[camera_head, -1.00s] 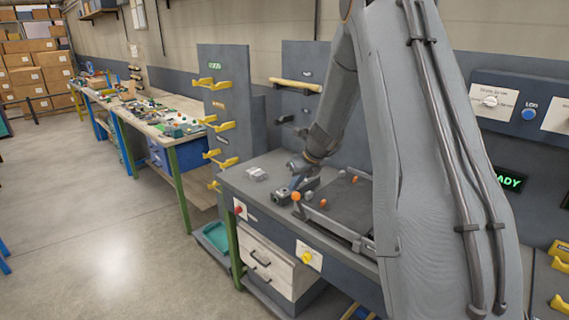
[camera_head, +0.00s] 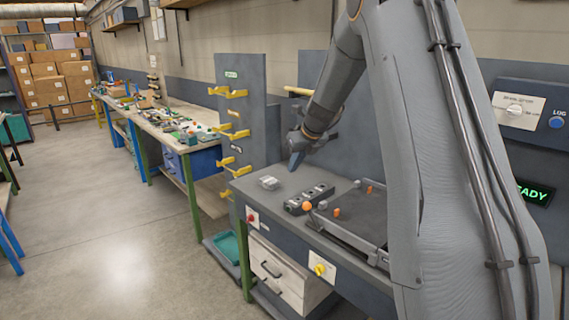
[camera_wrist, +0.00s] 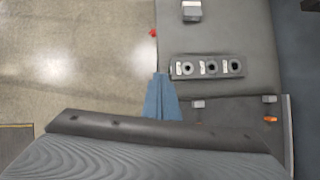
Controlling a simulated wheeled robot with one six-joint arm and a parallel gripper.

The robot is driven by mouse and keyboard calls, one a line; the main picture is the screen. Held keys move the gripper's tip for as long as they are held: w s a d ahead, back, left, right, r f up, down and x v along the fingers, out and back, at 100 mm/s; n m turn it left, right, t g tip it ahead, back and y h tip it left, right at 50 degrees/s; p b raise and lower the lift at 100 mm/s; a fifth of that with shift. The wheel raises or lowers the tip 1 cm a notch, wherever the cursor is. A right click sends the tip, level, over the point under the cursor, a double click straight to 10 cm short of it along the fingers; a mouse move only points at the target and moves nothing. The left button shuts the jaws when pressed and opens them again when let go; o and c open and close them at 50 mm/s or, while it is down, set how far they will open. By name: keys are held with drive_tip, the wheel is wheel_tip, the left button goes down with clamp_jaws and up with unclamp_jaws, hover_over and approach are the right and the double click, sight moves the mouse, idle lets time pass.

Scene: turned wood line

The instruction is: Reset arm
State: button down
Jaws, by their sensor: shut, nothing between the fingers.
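My gripper (camera_head: 294,160) is raised above the left part of the grey workbench (camera_head: 262,193) in the head view, apart from the things on it. In the wrist view its blue fingers (camera_wrist: 161,98) are together with nothing between them. Below it on the bench is a dark block with several round holes (camera_head: 309,198); it also shows in the wrist view (camera_wrist: 207,67), just right of the fingertips.
A small grey block (camera_head: 269,183) lies near the bench's left end. A dark tray (camera_head: 350,236) with orange knobs sits right of the holed block. A panel with yellow hooks (camera_head: 240,110) stands behind. The floor at left (camera_head: 120,220) is clear.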

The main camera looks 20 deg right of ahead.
drive_tip(key=s+a+f+n+g+b, duration=0.1)
drive_tip(key=s+a+f+n+b, duration=0.2)
drive_tip(key=s+n, duration=0.8)
drive_tip(key=s+a+f+n+g+h+b, duration=0.1)
drive_tip(key=s+a+f+n, duration=0.4)
drive_tip(key=s+n, duration=0.6)
drive_tip(key=s+a+f+n+g+h+b, duration=0.1)
drive_tip(key=s+a+f+n+b, duration=0.3)
drive_tip(key=s+n, duration=0.7)
drive_tip(key=s+f+g, duration=0.1)
drive_tip(key=s+f, duration=0.1)
drive_tip(key=s, duration=0.1)
drive_tip(key=shift+f+b, duration=0.35)
drive_tip(key=shift+f, duration=0.05)
drive_tip(key=shift+d, duration=0.1)
